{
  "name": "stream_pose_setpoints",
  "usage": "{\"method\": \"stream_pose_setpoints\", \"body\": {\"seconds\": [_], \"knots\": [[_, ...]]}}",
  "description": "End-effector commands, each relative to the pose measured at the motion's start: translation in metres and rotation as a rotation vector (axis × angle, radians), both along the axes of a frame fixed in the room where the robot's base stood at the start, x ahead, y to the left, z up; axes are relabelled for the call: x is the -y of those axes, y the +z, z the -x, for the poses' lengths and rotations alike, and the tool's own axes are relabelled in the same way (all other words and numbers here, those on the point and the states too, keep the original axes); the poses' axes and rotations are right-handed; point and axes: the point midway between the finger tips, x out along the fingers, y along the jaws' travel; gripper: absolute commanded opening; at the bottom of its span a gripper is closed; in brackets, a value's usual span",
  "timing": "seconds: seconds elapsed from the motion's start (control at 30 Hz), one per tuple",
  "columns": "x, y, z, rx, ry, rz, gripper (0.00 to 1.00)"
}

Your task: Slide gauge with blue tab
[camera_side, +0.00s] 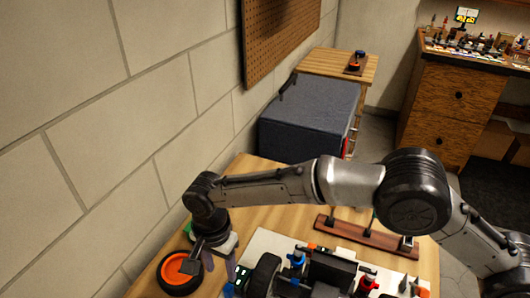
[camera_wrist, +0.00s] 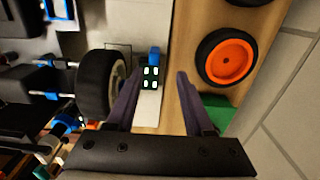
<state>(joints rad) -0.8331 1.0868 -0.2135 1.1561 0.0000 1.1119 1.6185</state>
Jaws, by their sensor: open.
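The gauge (camera_wrist: 151,78) is a small dark block with several pale green lit squares. Its blue tab (camera_wrist: 154,56) sticks out at the upper end in the wrist view. The gauge lies on a white board (camera_wrist: 148,105), beside a black wheel of the car. My gripper (camera_wrist: 160,74) is open and empty, its two fingers on either side of the gauge in the wrist view; whether they are level with it is unclear. In the side view my gripper (camera_side: 219,266) points down left of the gauge (camera_side: 243,274).
The partly built car (camera_side: 325,270) stands right of the gauge. A loose wheel with an orange hub (camera_side: 180,272) lies left of my gripper, near a green block (camera_wrist: 217,109) and the wall. A brown wooden rack (camera_side: 365,234) lies behind the car.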

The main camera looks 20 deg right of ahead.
Motion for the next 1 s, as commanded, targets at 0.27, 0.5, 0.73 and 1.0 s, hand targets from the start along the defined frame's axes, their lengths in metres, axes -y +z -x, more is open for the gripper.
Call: {"method": "stream_pose_setpoints", "body": {"seconds": [0.27, 0.5, 0.73, 1.0], "knots": [[-0.001, 0.052, 0.0, 0.003, 0.0, -0.003, 0.53], [0.01, 0.089, -0.012, 0.017, -0.027, -0.018, 0.53], [0.029, 0.12, -0.032, 0.052, -0.073, -0.053, 0.53], [0.057, 0.158, -0.046, 0.088, -0.123, -0.086, 0.53]]}}
